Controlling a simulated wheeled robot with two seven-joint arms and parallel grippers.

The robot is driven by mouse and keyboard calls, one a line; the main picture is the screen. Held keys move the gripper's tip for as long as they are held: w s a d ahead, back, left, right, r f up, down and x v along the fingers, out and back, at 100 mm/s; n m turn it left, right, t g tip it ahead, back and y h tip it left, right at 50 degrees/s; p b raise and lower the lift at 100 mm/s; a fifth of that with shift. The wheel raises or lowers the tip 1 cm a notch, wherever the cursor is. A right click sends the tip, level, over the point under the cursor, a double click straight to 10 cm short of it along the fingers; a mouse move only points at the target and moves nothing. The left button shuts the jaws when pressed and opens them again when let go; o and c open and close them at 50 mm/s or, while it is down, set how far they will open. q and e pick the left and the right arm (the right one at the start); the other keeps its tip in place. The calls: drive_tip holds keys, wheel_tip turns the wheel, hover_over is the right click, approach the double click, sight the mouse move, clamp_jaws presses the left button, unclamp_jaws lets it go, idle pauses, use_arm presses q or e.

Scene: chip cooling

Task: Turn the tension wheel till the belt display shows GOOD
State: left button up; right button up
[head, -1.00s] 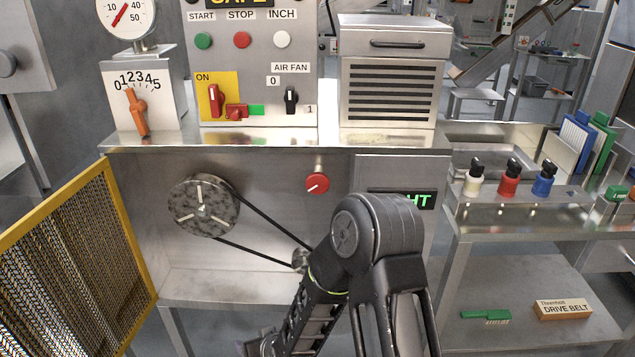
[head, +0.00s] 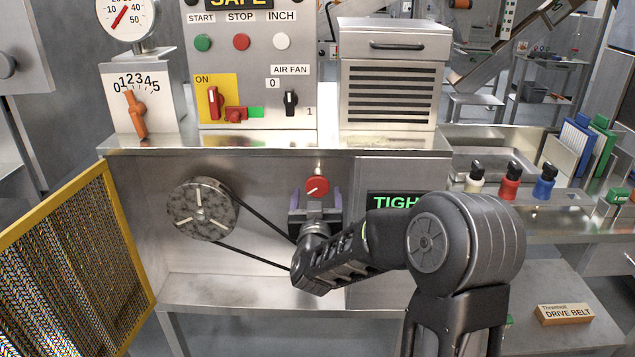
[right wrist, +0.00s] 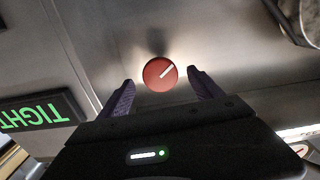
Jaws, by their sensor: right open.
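The red tension wheel (head: 317,186) with a pale pointer line is on the steel panel below the ledge. It also shows in the right wrist view (right wrist: 160,74), ahead of and between the fingers. My right gripper (head: 316,199) is open, with one finger on each side of the wheel; in the right wrist view (right wrist: 160,88) the fingers look apart from it. My left gripper is not in view.
A black belt (head: 262,222) runs from a large pulley (head: 203,209) on the left; its right end is hidden behind my right arm. A yellow mesh guard (head: 62,262) stands open at left. The steel ledge (head: 250,142) overhangs the wheel.

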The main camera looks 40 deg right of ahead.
sight(317, 182)
drive_tip(key=p+x, duration=0.1)
drive_tip(key=x, duration=0.6)
drive_tip(key=shift+c, duration=0.2)
drive_tip(key=c, duration=1.3)
drive_tip(key=shift+n, duration=0.4)
